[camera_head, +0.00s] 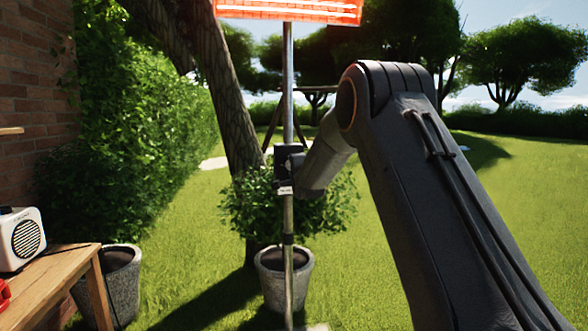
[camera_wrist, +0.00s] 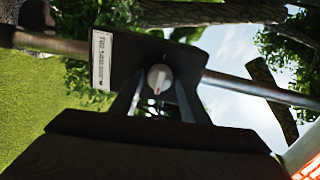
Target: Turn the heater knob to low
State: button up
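The heater's grey round knob (camera_wrist: 159,77) sits on a black control box (camera_wrist: 133,57) in the wrist view, with a small reddish mark at its lower edge. A white label (camera_wrist: 101,60) is on the box; its print is too blurred to read. My gripper (camera_wrist: 160,82) is open, with one finger on each side of the knob and a small gap seeming to show. Contact with the box cannot be told. In the head view, the heater head (camera_head: 290,10) glows orange atop the metal pole (camera_head: 288,85). My arm reaches the box on the pole, and the knob cannot be made out there.
A potted bush (camera_head: 272,280) stands behind the pole. At left are a wooden table (camera_head: 50,275) with a white radio (camera_head: 22,238) and a partly cut-off red item (camera_head: 4,295), and a grey pot (camera_head: 120,280). Open grass lies right of the arm.

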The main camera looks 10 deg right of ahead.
jog(key=shift+o, duration=0.7)
jog(key=s+b, duration=0.1)
jog(key=s, duration=0.6)
jog(key=shift+s, duration=0.4)
jog(key=s+f+n+g+p, duration=0.1)
jog(key=s+f+n+g, duration=0.4)
jog(key=s+f, duration=0.45)
jog(key=s+f+n+g, duration=0.4)
jog(key=s+f, duration=0.3)
jog(key=s, duration=0.6)
jog(key=s+f+n+g, duration=0.2)
jog(key=s+g, duration=0.1)
jog(key=s, duration=0.7)
jog(key=s+f+n+g, duration=0.3)
jog(key=s, duration=0.8)
jog(key=s+f+n+g+p, duration=0.1)
jog(key=s+f+n+g, duration=0.2)
jog(key=s, duration=0.7)
jog(key=shift+s+d, duration=0.2)
jog(key=shift+s, duration=0.15)
